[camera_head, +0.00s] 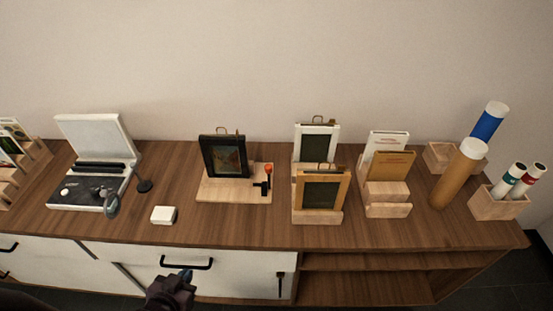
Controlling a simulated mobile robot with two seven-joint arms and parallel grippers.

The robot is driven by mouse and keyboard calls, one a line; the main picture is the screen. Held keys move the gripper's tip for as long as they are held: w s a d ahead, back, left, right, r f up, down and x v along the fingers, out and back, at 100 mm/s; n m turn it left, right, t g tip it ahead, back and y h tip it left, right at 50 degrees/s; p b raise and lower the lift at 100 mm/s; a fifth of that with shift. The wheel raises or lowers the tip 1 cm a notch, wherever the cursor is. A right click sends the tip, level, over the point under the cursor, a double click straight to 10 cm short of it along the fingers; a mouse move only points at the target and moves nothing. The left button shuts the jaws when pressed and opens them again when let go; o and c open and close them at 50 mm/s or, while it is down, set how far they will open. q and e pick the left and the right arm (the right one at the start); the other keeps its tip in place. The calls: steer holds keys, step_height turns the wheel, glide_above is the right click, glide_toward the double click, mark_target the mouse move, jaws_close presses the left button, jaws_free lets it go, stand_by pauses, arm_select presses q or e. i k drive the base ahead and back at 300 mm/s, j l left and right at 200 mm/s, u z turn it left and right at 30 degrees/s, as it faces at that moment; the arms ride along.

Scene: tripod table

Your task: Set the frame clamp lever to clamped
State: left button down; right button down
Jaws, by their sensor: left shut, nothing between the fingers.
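The frame clamp lever (267,171) has an orange-red knob and points up. It sits on a small black clamp (261,189) at the right side of a light wooden base (228,191). A black picture frame (224,157) stands on the same base, to the left of the lever. My left gripper (183,275) is shut and empty at the bottom of the head view, in front of the cabinet and apart from the lever. My right gripper is not in view.
A white box (163,215) and an open white case (97,165) lie to the left. White (317,145) and wooden (323,189) frames on stands, card holders and tubes (459,172) stand to the right. The wooden top (235,231) is clear in front of the clamp base.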

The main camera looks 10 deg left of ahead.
mark_target(268, 167)
steer(key=k+j+z, duration=0.1)
steer(key=z, duration=0.25)
steer(key=k+j+z, duration=0.2)
steer(key=z, duration=0.2)
steer(key=j, duration=0.1)
